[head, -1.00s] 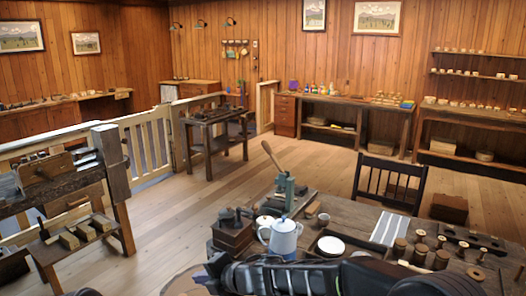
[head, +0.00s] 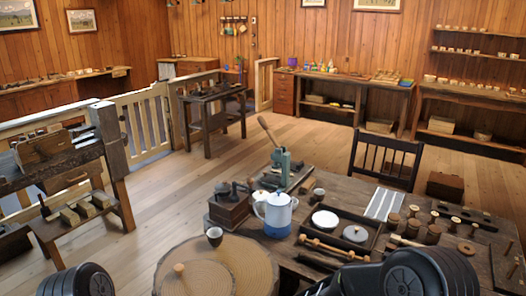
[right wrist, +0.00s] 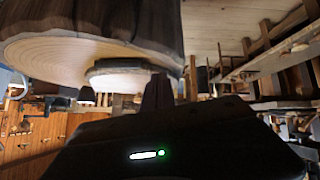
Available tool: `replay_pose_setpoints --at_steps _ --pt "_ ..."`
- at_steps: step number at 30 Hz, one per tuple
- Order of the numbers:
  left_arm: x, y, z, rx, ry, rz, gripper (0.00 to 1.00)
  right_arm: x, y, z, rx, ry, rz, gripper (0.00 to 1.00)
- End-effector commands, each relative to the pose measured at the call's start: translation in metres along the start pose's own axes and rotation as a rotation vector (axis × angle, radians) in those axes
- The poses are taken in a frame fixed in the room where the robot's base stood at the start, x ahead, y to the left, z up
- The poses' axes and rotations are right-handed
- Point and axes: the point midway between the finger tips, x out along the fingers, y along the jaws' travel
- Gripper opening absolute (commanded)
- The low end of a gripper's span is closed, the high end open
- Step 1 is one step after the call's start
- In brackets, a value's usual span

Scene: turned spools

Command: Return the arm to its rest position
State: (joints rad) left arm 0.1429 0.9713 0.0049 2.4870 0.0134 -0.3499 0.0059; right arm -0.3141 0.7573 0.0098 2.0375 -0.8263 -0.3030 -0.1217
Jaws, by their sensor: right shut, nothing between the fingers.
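My right arm (head: 405,275) shows as black links at the bottom right of the head view; its gripper is outside that view. In the right wrist view my right gripper (right wrist: 158,92) shows dark fingertips close together, shut with nothing held.
A black chair (head: 387,158) stands behind. The floor (head: 270,150) beyond is open.

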Motion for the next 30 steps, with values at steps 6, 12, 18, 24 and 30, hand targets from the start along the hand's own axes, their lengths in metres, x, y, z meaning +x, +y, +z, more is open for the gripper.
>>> replay_pose_setpoints --at_steps 6,12,18,24,30 --pt "0.011 -0.003 -0.001 0.002 0.003 0.003 0.67 -0.016 -0.076 0.172 0.761 -0.267 0.034 0.0" --pt "0.018 -0.004 -0.001 0.003 0.004 0.006 0.67 -0.057 -0.156 0.279 1.233 -0.509 0.109 0.0" --pt "0.024 -0.006 -0.001 0.003 0.004 0.007 0.67 -0.078 -0.196 0.322 1.403 -0.611 0.119 0.0" --pt "0.023 -0.006 -0.001 0.003 0.004 0.007 0.67 -0.079 -0.194 0.325 1.417 -0.61 0.123 0.0" --pt "0.023 -0.006 -0.001 0.003 0.004 0.007 0.67 -0.079 -0.194 0.325 1.415 -0.609 0.123 0.0"
